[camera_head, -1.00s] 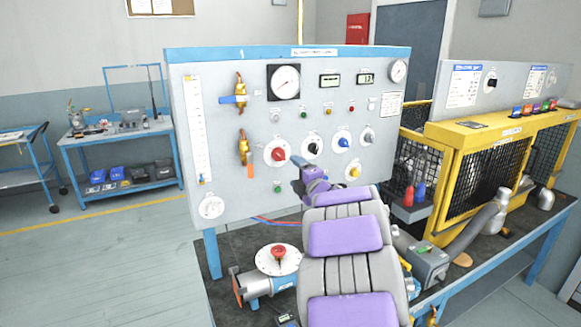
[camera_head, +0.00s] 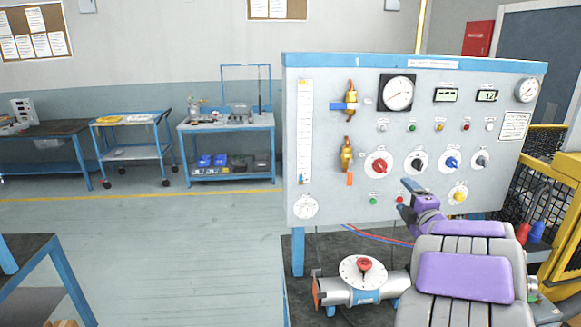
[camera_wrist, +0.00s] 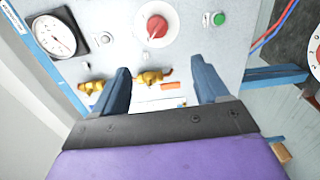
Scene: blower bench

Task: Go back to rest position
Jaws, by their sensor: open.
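My gripper (camera_wrist: 160,85) is open and empty in the wrist view, its two blue-grey fingers apart in front of the control panel. In the head view my gripper (camera_head: 407,198) is in front of the lower middle of the panel (camera_head: 330,130), below the red and black knobs. The wrist view shows the red knob (camera_wrist: 153,26), a green button (camera_wrist: 218,18), two brass valves and a gauge (camera_wrist: 53,36) beyond the fingers. I cannot tell how far the fingertips are from the panel. Nothing is held.
A silver pipe with a white dial and red knob (camera_head: 364,272) lies on the bench below the panel. A yellow mesh guard (camera_head: 560,200) stands at the right. Blue carts (camera_head: 228,124) stand along the back wall. The floor (camera_head: 170,235) at left is largely clear.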

